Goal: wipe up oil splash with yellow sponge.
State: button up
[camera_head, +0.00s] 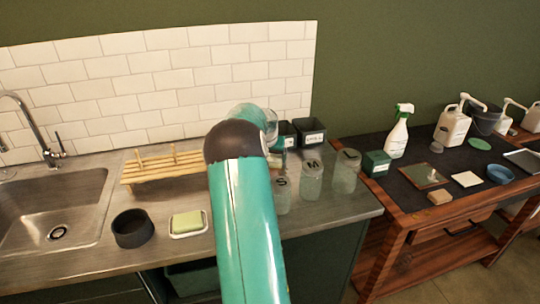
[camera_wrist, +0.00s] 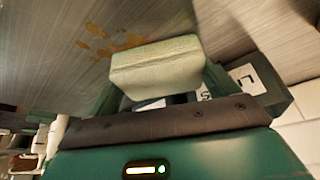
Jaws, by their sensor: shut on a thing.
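My gripper (camera_wrist: 165,88) is shut on a pale yellow-green sponge (camera_wrist: 155,62) in the wrist view. The sponge sits across the fingertips, over the grey steel counter. I cannot tell whether it touches the surface. The oil splash (camera_wrist: 103,42) shows as brown, shiny patches and drops on the counter, to the left of the sponge and close beside it. In the head view my teal arm reaches out over the counter and hides the gripper, the held sponge and the splash.
Glass jars marked S (camera_head: 282,196), M (camera_head: 312,182) and L (camera_head: 347,173) stand right of my arm. Dark boxes (camera_head: 309,133) stand behind. A wooden rack (camera_head: 150,172), black bowl (camera_head: 132,229) and green block on a white dish (camera_head: 188,223) lie left, near the sink (camera_head: 50,210).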

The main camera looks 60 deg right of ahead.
aim_at(277, 172)
jog(key=shift+s+a, duration=0.8)
jog(key=shift+s, duration=0.1)
jog(key=shift+s+a+f, duration=0.15)
jog(key=shift+s+a, duration=1.5)
jog(key=shift+s, duration=0.05)
jog(key=shift+s+a, duration=1.1)
jog(key=shift+s, duration=0.05)
jog(key=shift+r, duration=0.2)
jog(key=shift+r, duration=3)
jog(key=shift+w+r, duration=0.1)
jog(key=shift+r, duration=1.4)
